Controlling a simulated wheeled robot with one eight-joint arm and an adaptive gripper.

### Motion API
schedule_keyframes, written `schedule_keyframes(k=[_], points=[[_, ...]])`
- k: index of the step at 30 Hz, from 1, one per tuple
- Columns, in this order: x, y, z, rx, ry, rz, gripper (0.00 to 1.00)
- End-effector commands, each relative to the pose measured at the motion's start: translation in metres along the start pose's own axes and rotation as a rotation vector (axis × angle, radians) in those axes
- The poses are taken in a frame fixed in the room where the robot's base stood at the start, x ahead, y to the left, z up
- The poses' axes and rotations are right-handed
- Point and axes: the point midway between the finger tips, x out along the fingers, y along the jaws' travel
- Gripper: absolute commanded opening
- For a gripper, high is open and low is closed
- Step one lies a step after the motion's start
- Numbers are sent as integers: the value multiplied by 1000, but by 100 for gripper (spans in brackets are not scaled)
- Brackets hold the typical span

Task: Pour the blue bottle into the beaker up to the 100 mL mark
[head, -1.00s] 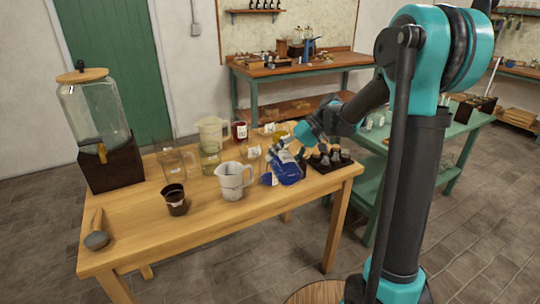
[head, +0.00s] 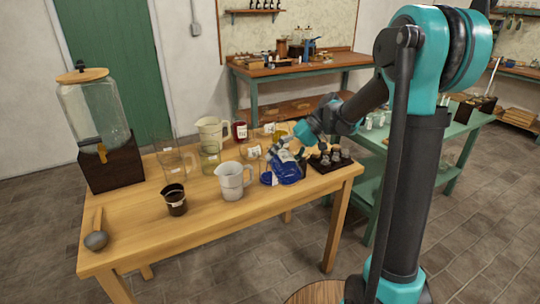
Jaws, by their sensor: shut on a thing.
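The blue bottle (head: 287,170) is at the right part of the wooden table and looks tilted, with a pale label on its upper side. My gripper (head: 297,153) is shut on it from behind and above; the fingertips are partly hidden. Another blue patch (head: 267,178) shows low, just left of the bottle. It looks like blue liquid in a clear vessel, but I cannot tell for sure whether this is the beaker. Volume marks and the liquid level are too small to read.
A dispenser (head: 95,115) stands at left.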

Motion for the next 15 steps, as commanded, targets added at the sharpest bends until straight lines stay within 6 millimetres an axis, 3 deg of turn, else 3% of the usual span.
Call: schedule_keyframes(k=[15], points=[[7,7,2,-83,82,-1,8]])
